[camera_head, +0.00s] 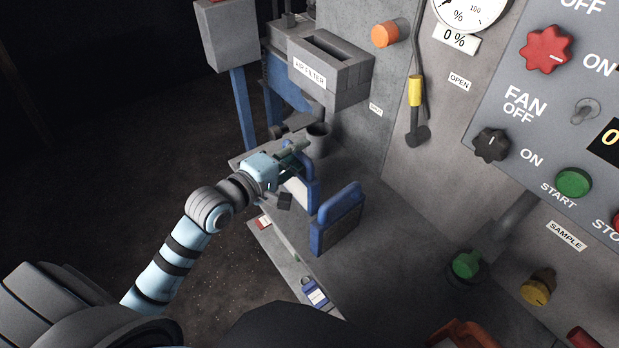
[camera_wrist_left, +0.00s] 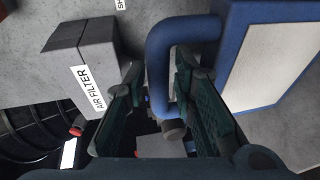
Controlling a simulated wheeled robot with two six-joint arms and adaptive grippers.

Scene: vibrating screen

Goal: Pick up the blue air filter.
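Two blue-framed filters with handles stand on the grey ledge in the head view. The farther blue air filter (camera_head: 311,191), with a pale panel, is partly hidden by my left gripper (camera_head: 296,157). The nearer blue filter (camera_head: 341,222) has a dark grey panel and stands apart from my gripper. In the left wrist view a blue filter (camera_wrist_left: 222,62) with a pale panel fills the upper right. Its curved handle runs between the fingers of my left gripper (camera_wrist_left: 165,105). The fingers are spread, with a gap on the left side of the handle. My right gripper is not in view.
A grey box labelled AIR FILTER (camera_head: 330,70) is mounted beyond the ledge. A grey cup (camera_head: 318,138) stands near the gripper. A yellow-handled lever (camera_head: 415,92) and the control panel (camera_head: 545,100) are to the right. A blue tag (camera_head: 315,294) lies lower down.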

